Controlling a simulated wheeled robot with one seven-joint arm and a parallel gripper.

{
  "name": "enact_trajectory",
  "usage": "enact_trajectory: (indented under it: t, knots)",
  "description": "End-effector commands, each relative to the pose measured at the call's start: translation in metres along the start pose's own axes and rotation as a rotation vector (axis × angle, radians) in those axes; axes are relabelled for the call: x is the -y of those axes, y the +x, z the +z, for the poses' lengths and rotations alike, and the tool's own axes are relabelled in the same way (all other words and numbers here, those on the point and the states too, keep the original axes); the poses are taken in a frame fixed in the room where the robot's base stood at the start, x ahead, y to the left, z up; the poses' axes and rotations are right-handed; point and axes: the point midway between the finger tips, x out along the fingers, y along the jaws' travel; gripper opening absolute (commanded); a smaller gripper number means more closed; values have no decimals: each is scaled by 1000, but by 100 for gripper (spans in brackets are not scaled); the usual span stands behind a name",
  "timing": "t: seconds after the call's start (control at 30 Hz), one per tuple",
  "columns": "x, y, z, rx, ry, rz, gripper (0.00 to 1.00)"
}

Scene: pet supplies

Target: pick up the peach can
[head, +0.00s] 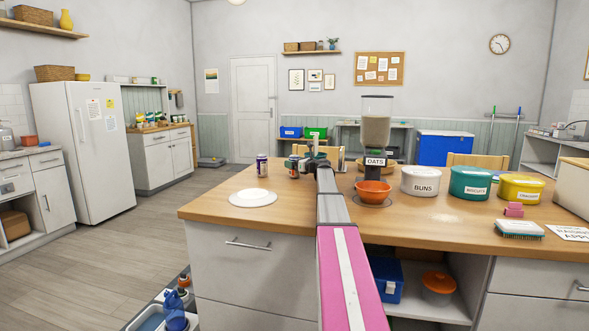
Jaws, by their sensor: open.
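Two small cans stand upright on the wooden counter (225,212). One is a purple and pale can (262,168); the other is a darker can (293,168) a little to its right. The labels are too small to read, so I cannot tell which is the peach can. My arm reaches forward over the counter. My gripper (308,158) is open at its far end, close to the right of the darker can. It looks empty, and its fingertips are small and partly hidden by the arm.
A white plate (253,197) lies in front of the cans. Right of my arm stand an oats dispenser (376,130) over an orange bowl (373,191), then white (420,182), teal (470,184) and yellow (521,188) tubs. A brush (519,230) lies near the front edge.

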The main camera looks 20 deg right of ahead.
Motion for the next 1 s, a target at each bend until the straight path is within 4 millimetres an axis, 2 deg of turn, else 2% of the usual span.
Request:
enact_trajectory:
  t: [0.17, 0.2, 0.37, 0.63, 0.73, 0.87, 1.0]
  knots:
    - [0, 0, 0, 0, 0, 0, 91]
    - [0, 0, 0, 0, 0, 0, 78]
    - [0, 0, 0, 0, 0, 0, 26]
    - [0, 0, 2, 1, 0, 0, 26]
    - [0, 0, 8, 2, -1, 0, 26]
    - [0, 0, 28, 1, -1, 0, 26]
    - [0, 0, 55, 2, -1, 0, 26]
